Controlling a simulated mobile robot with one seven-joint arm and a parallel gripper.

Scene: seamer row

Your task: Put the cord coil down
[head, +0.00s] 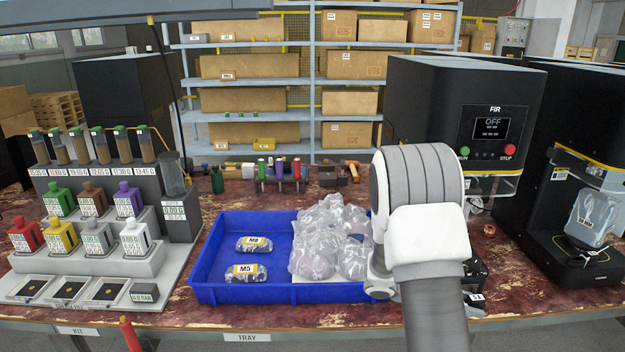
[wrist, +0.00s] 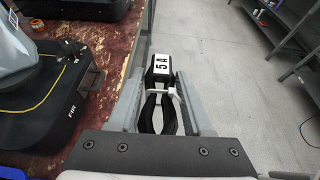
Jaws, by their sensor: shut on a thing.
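The cord coil (wrist: 158,113) is black with a white tie around it and a white label reading "5 A". In the wrist view it sits between the two grey fingers of my gripper (wrist: 164,98), which is shut on it. The coil appears in front of the pale floor, just right of the worn red table's edge. Its height cannot be told.
A blue tray (head: 262,293) holds bagged parts left of my arm. A black FIR machine (head: 440,95) stands behind it, another black machine (head: 585,150) at right. The worn red tabletop (wrist: 98,22) has a bare strip along its edge in the wrist view.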

